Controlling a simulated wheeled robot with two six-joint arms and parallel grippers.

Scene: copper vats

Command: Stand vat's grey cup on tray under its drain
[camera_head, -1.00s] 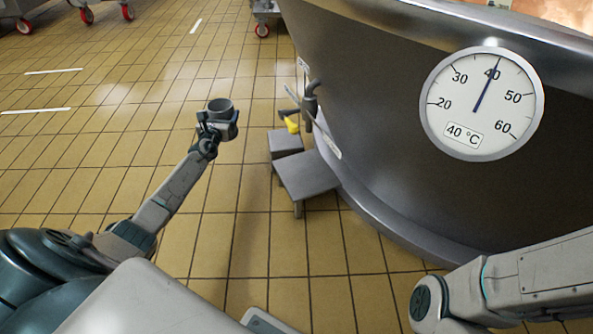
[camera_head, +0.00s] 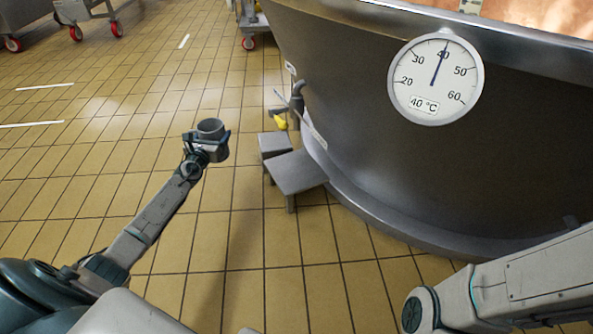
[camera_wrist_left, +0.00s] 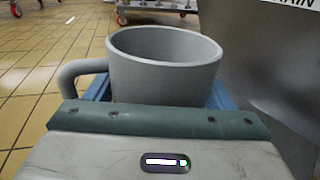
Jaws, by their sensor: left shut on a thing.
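The grey cup (camera_head: 211,128) is upright in my left gripper (camera_head: 207,146), which is shut on it and holds it above the floor. In the left wrist view the cup (camera_wrist_left: 165,68) fills the middle, with its handle at the left. The vat (camera_head: 400,150) stands at the right with a dial reading 40 °C. Its drain pipe (camera_head: 297,97), with a yellow part beside it, comes out at the vat's left side. Below are a low grey stand (camera_head: 298,172) and a smaller grey block (camera_head: 274,143), either of which may be the tray. The cup is left of them.
My right arm reaches in at the lower right; its gripper is out of frame. Wheeled carts (camera_head: 92,12) stand far back. The tiled floor (camera_head: 120,110) between the cup and the carts is clear.

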